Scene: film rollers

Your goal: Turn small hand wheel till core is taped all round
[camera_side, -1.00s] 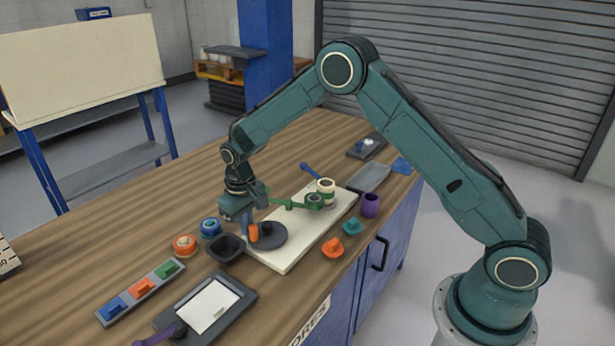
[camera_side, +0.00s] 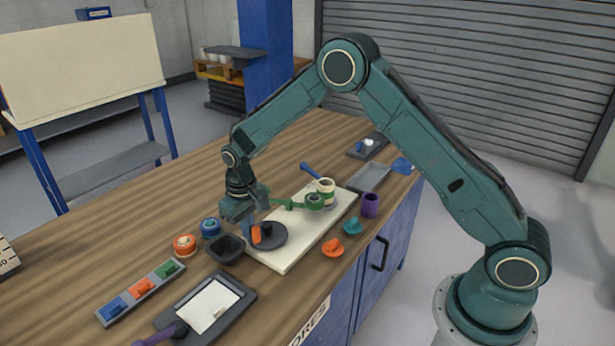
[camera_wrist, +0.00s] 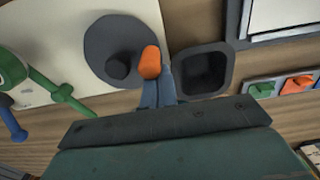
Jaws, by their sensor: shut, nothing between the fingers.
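The small hand wheel, a dark grey disc (camera_side: 277,241), lies at the near end of a cream board (camera_side: 293,252). It carries a black knob (camera_side: 266,229) and an orange handle (camera_side: 256,236) near its rim; the disc (camera_wrist: 105,35) and handle (camera_wrist: 149,62) also show in the wrist view. My gripper (camera_side: 247,232) is shut and empty, pointing down at the orange handle. In the wrist view its fingertips (camera_wrist: 160,75) are right beside the handle, apparently touching. A cream core (camera_side: 326,186) stands at the board's far end, next to a green arm (camera_side: 290,204). Its tape cover is too small to tell.
A black bin (camera_side: 226,249) stands close left of the wheel. Orange (camera_side: 185,245) and blue (camera_side: 210,228) rolls lie beyond it. Teal (camera_side: 352,226) and orange (camera_side: 333,247) pieces and a purple cup (camera_side: 370,205) line the board's right side.

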